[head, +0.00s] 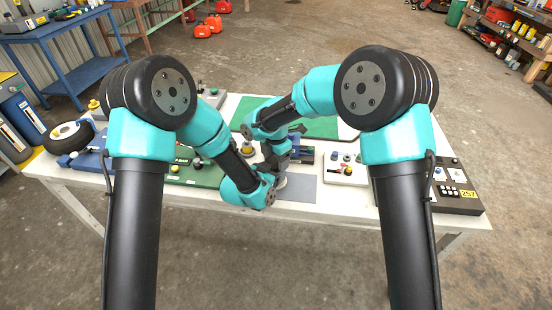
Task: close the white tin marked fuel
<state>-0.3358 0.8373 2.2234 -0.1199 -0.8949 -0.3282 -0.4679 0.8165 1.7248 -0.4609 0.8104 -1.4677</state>
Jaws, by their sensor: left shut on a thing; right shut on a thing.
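Both of my arms reach to the middle of the white table, and their wrists meet close together there. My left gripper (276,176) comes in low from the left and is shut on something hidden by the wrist. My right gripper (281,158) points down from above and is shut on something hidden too. A small pale patch, perhaps the white tin (282,183), shows beside the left wrist at the grey mat (305,187). The fuel marking and the lid cannot be made out.
A green mat (320,127) lies behind, partly clear.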

